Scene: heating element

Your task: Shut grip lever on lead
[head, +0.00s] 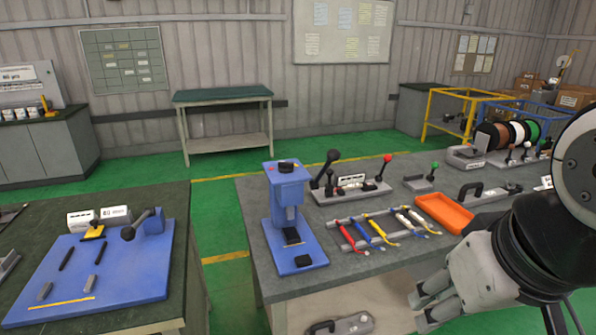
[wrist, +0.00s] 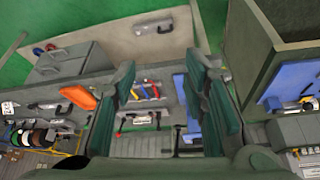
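A grey base (head: 350,190) on the right bench carries a black-knobbed lever (head: 330,160) and a red-knobbed lever (head: 385,163), both raised. Which is the grip lever I cannot tell. Several coloured leads (head: 375,231) lie side by side on a rack in front; they also show between my fingers in the wrist view (wrist: 146,91). I see no lead clearly under a lever. My gripper (head: 428,308) is at the lower right in the head view, apart from these. In the wrist view its fingers (wrist: 160,80) are spread and empty.
A blue press (head: 287,205) stands left of the leads. An orange tray (head: 445,211) lies right of them. Cable spools (head: 510,133) stand at the far right. The left bench has a blue board (head: 100,265) with a lever and small parts. Green floor separates the benches.

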